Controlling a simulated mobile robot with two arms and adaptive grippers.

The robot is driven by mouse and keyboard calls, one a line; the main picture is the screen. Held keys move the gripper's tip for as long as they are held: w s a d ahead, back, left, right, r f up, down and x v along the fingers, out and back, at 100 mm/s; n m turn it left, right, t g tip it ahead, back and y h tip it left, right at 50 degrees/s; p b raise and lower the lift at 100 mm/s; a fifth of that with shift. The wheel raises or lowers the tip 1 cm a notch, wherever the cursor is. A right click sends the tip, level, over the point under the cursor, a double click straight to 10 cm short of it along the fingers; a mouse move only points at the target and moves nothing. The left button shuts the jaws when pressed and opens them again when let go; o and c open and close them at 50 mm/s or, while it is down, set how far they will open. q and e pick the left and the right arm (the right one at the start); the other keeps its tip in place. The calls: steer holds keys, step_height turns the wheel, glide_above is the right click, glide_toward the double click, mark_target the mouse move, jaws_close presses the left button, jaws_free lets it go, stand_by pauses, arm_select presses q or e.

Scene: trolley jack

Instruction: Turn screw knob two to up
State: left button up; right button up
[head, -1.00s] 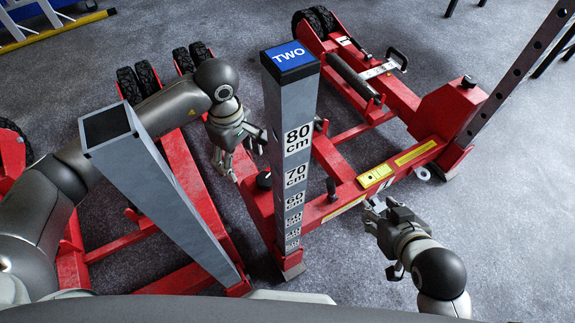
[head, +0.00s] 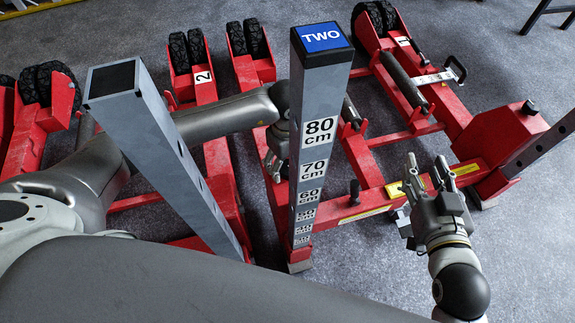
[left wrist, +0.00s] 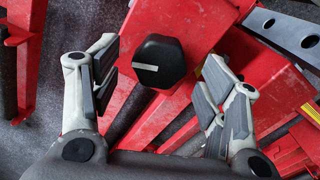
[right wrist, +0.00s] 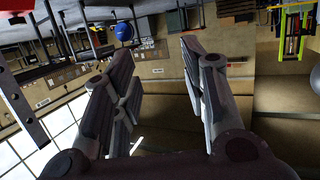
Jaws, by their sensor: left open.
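The black hexagonal knob (left wrist: 158,62) with a white line sits on a red jack part in the left wrist view. Its line lies nearly level in that picture, on the knob's left half. My left gripper (left wrist: 160,52) is open, with one finger on each side of the knob, apart from it. In the head view my left gripper (head: 275,155) is partly hidden behind the grey post (head: 318,130) labelled TWO, and the knob cannot be made out. My right gripper (head: 425,172) is open and empty, right of the post, its fingers pointing up in the picture.
A second grey post (head: 160,150) leans across the left, in front of my left arm. Red jack legs with black wheels (head: 188,50) stand behind. A red jack (head: 500,140) with a handle fills the right. Grey floor is free at the lower right.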

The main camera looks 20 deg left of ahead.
arm_select(q)
steer(key=shift+f, duration=0.75)
arm_select(e)
steer(key=shift+w+a+r+t, duration=0.15)
steer(key=shift+r+t, duration=0.15)
steer(key=shift+r, duration=0.15)
steer(key=shift+w+r+t, duration=0.15)
steer(key=shift+r+t, duration=0.15)
steer(key=shift+r, duration=0.15)
arm_select(q)
steer(key=c, duration=1)
steer(key=shift+n, duration=0.4)
arm_select(e)
steer(key=shift+f, duration=0.2)
arm_select(q)
steer(key=shift+n, duration=1)
steer(key=n+p, duration=0.1)
steer(key=n, duration=0.2)
steer(key=n+p, duration=0.1)
steer(key=n, duration=0.5)
steer(key=shift+n+p, duration=0.3)
steer(key=shift+n, duration=0.9)
arm_select(e)
steer(key=s+d+f+g+h, duration=0.2)
steer(key=s+d+f+g, duration=0.2)
steer(key=s+f+g, duration=0.4)
steer(key=shift+s+f, duration=0.45)
steer(key=shift+f, duration=0.95)
